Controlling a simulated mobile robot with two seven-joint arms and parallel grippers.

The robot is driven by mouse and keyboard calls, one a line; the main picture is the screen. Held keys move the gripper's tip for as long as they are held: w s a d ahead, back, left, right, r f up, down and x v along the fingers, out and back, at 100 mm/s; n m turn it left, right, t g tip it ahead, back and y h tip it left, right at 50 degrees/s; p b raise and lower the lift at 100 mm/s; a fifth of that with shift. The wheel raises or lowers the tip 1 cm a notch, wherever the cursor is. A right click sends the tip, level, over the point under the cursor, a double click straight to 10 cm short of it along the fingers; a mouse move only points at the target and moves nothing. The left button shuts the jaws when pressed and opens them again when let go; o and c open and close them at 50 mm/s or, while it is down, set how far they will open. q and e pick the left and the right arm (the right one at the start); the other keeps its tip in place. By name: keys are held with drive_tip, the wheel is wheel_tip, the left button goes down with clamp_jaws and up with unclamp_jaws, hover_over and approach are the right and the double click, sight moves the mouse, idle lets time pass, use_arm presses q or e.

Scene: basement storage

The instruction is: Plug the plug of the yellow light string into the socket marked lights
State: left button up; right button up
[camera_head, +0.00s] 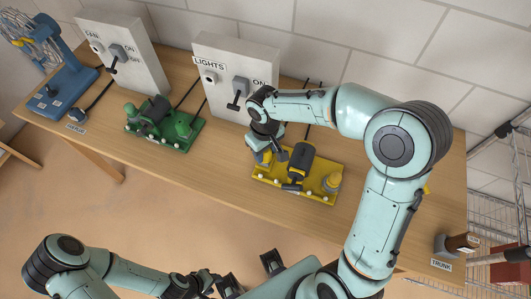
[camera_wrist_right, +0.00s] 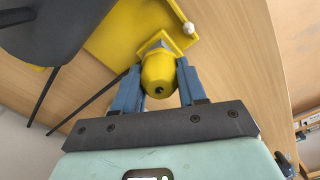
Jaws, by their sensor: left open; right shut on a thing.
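The yellow board (camera_head: 285,188) lies on the bench with small white bulbs along its front edge, a dark-and-yellow body (camera_head: 299,163) and a yellow cylinder (camera_head: 332,182) at its right end. My right gripper (camera_head: 265,157) is at the board's left end, shut on the yellow plug (camera_wrist_right: 158,76), which sits between its blue fingers by a yellow bracket. I cannot tell whether the plug is lifted clear. The socket marked lights (camera_head: 209,77) is on a white box behind and left of my right gripper. My left gripper (camera_head: 250,274) is open and empty, in front of the bench.
The lights box carries a lever switch (camera_head: 238,92). Left of it stand a fan box (camera_head: 120,50), a green board (camera_head: 165,130) and a blue fan (camera_head: 58,75). A trunk plug (camera_head: 455,243) is at the bench's right end, near a wire rack (camera_head: 500,180).

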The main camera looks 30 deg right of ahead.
use_arm(q)
drive_tip(key=shift+r, duration=0.15)
use_arm(e)
drive_tip(key=shift+r, duration=0.2)
drive_tip(key=shift+r+p, duration=0.9)
drive_tip(key=shift+r, duration=0.35)
use_arm(q)
drive_tip(key=shift+w+r, duration=0.55)
drive_tip(key=shift+r, duration=0.35)
drive_tip(key=shift+s+r, duration=0.1)
use_arm(e)
drive_tip(key=shift+s, duration=0.1)
